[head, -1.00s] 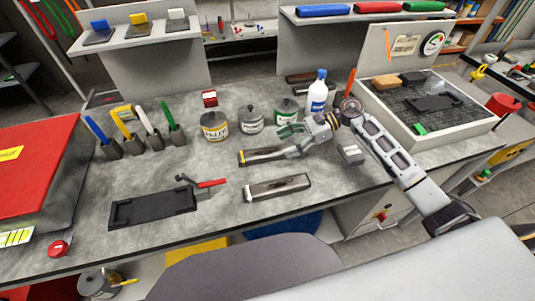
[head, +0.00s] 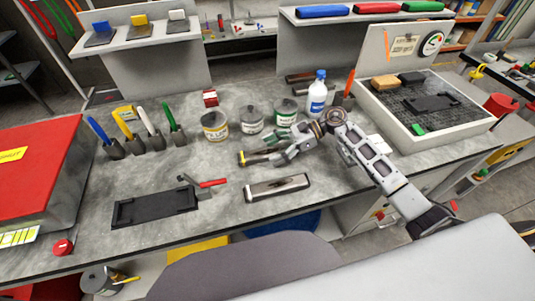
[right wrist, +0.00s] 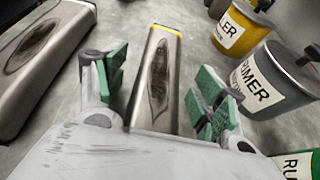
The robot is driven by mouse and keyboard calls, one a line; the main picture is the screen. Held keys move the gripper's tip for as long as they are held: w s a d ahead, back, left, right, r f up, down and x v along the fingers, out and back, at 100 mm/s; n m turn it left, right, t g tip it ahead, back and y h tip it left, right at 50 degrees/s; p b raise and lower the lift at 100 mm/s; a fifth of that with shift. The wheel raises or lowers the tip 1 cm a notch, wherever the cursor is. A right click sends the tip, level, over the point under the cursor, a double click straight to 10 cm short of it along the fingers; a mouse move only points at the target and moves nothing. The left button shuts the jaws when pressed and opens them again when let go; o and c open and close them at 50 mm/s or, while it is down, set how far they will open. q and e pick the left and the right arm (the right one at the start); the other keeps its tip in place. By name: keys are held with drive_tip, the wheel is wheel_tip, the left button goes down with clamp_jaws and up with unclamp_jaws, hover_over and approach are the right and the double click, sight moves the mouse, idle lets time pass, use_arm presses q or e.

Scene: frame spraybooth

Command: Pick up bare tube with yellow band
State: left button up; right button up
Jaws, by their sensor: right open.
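The bare metal tube with a yellow band (head: 256,157) lies on the grey bench, its banded end to the left in the head view. Its right part is hidden by my right gripper (head: 283,149). In the right wrist view the tube (right wrist: 160,75) has a dark patch on top and the yellow band at its far end. My right gripper (right wrist: 158,90) is open, with one green-padded finger on each side of the tube. My left gripper is not in view.
A second metal tube (head: 278,187) lies nearby, toward the bench's front edge. Filler and primer cans (head: 214,125) and a blue-white bottle (head: 317,95) stand behind. A black tray (head: 157,206) lies left, and a grey box with a mesh bed (head: 470,131) sits right.

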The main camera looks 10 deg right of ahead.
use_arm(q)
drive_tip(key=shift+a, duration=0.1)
use_arm(e)
drive_tip(key=shift+c, duration=0.4)
drive_tip(key=c, duration=1.1)
drive_tip(key=shift+r, duration=0.15)
drive_tip(key=shift+c, duration=0.2)
drive_tip(key=shift+r, duration=0.5)
wheel_tip(320, 180, up, 10)
drive_tip(key=b, duration=0.1)
wheel_tip(320, 180, up, 7)
hover_over(274, 150)
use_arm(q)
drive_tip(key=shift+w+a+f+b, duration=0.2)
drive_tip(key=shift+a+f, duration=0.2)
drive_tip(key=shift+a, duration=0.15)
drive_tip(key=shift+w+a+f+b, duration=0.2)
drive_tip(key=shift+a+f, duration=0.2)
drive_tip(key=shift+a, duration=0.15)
use_arm(e)
drive_tip(key=shift+f, duration=0.1)
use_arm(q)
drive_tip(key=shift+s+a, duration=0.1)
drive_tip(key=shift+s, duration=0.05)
